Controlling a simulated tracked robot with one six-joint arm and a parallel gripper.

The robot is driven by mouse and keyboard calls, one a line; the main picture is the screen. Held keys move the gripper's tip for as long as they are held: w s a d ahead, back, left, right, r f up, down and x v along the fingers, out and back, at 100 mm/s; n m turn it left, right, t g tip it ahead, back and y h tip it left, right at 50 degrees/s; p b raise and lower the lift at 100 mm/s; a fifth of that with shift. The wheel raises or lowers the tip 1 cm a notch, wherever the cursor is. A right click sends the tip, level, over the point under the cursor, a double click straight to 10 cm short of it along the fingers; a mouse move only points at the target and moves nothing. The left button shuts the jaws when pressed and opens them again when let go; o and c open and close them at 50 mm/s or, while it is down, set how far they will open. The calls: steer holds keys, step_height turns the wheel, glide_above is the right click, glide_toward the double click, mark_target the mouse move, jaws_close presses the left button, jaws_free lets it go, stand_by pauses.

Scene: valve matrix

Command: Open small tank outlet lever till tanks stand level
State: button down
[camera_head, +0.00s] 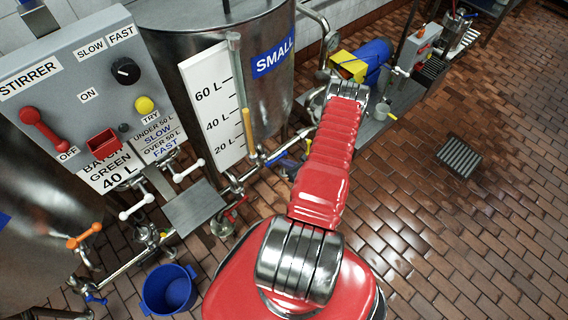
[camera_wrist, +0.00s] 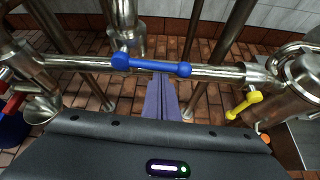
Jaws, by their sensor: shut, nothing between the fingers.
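The small tank (camera_head: 215,60) is a steel drum with a blue SMALL label. Its white gauge board (camera_head: 213,105) has a sight tube whose yellow column (camera_head: 247,128) tops out near the 40 L mark. In the wrist view, a blue lever (camera_wrist: 152,66) lies roughly along the steel pipe (camera_wrist: 215,72). My gripper (camera_wrist: 161,82) is shut and empty, its fingertips close to the lever's lower side; I cannot tell whether they touch. In the head view, my red arm hides the gripper, and a blue piece (camera_head: 283,153) shows beside it under the tank.
A yellow lever (camera_wrist: 243,104) sits right of the blue one, by a steel vessel (camera_wrist: 305,85). The stirrer panel (camera_head: 75,80) and white-handled valves (camera_head: 190,170) stand at left. A blue bucket (camera_head: 168,290) is on the brick floor. The floor at right is mostly clear around a drain (camera_head: 460,157).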

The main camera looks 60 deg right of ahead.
steer(key=shift+w+d+r, duration=0.15)
steer(key=shift+w+r, duration=0.05)
steer(key=shift+r, duration=0.65)
steer(key=shift+f, duration=0.1)
steer(key=shift+s+f, duration=0.5)
steer(key=shift+f, duration=1.65)
steer(key=a+v, duration=0.1)
steer(key=v, duration=0.9)
steer(key=shift+s+a, duration=0.1)
steer(key=shift+s, duration=0.05)
